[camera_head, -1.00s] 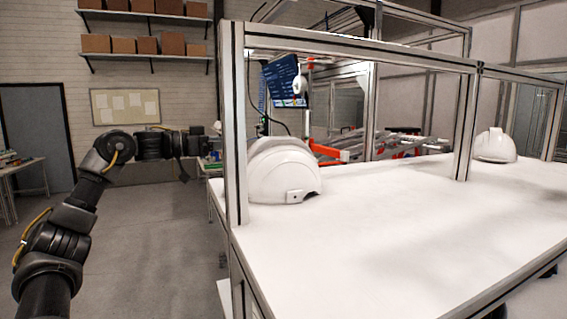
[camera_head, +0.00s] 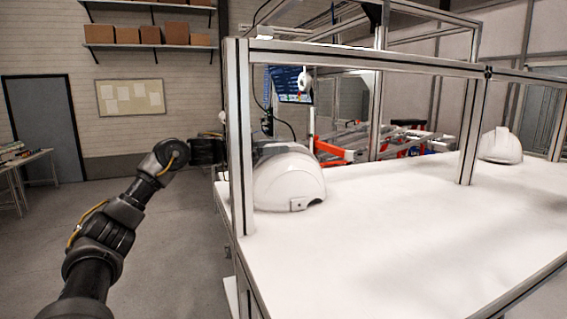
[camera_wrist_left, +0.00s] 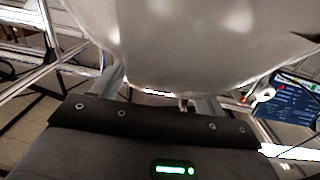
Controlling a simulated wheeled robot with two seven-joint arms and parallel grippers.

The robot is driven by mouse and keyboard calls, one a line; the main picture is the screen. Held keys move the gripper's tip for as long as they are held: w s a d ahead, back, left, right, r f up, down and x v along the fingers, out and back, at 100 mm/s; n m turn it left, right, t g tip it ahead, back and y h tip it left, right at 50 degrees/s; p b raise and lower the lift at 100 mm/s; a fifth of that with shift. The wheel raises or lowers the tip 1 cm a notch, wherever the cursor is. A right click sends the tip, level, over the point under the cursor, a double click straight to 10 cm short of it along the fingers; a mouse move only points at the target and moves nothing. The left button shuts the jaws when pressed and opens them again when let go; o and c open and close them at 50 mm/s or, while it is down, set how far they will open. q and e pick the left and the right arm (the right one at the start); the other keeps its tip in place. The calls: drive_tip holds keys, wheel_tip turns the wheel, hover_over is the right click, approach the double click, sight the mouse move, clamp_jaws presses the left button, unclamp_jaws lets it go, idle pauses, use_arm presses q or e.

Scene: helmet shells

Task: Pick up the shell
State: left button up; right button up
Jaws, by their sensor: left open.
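A white helmet shell (camera_head: 290,182) sits on the white table at the left, just behind the near aluminium post. My left arm reaches in from the left, and my left gripper (camera_head: 268,150) is at the shell's upper far-left side, partly hidden by the post and the shell. In the left wrist view the shell (camera_wrist_left: 190,45) fills the upper middle, very close to the open left gripper (camera_wrist_left: 158,93). The fingertips are largely covered there, and I cannot tell whether they touch the shell. A second white shell (camera_head: 500,146) stands farther right on the table. My right gripper is out of view.
Aluminium posts and beams (camera_head: 240,140) frame the white table (camera_head: 400,220); one post stands between my left arm and the near shell. Red and grey equipment (camera_head: 335,152) and a blue screen (camera_head: 290,82) are behind. The table's middle is clear.

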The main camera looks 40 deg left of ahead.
use_arm(q)
drive_tip(key=shift+w+d, duration=0.1)
drive_tip(key=shift+w, duration=0.1)
drive_tip(key=shift+s, duration=0.1)
drive_tip(key=shift+s, duration=0.1)
drive_tip(key=c, duration=0.4)
clamp_jaws()
drive_tip(key=shift+r, duration=0.1)
